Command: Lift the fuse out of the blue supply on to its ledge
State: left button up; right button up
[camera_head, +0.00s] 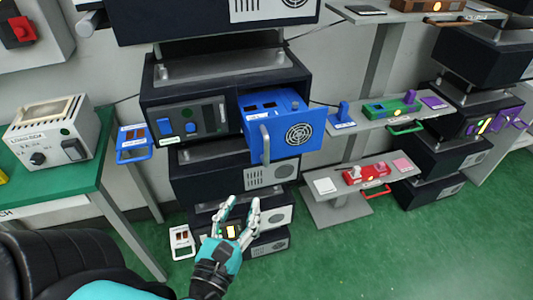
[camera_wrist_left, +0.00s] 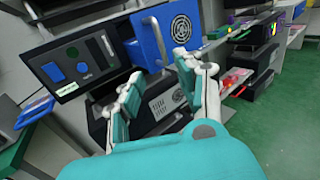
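The blue supply (camera_head: 285,128) is a blue box standing out from the dark rack, with a grey bar handle, a round vent and dark slots on top. It also shows in the left wrist view (camera_wrist_left: 174,30). I cannot make out a separate fuse in it at this size. A blue ledge (camera_head: 134,154) with a looped front and dark reddish slots is at the rack's left side; I cannot tell whether it is the supply's ledge. My left gripper (camera_head: 241,202) is open and empty, below and in front of the supply, apart from it. Its fingers show in the left wrist view (camera_wrist_left: 160,78). My right gripper is not in view.
A control panel (camera_head: 191,122) with blue switches adjoins the supply on the left. A grey meter box (camera_head: 88,135) stands on the green bench. Shelves at right carry a green unit (camera_head: 392,106) and a red unit (camera_head: 366,174). Green floor (camera_head: 345,262) is clear.

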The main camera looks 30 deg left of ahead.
pick_arm(q)
jog(key=p, duration=0.4)
send_near(266, 155)
jog(key=p+x, duration=0.3)
jog(key=x, duration=0.6)
jog(key=shift+w+a+r+p, duration=0.15)
jog(key=shift+w+p, duration=0.15)
jog(key=shift+w, duration=0.1)
jog(key=shift+w+a, duration=0.1)
jog(key=shift+w, duration=0.3)
grip_shut()
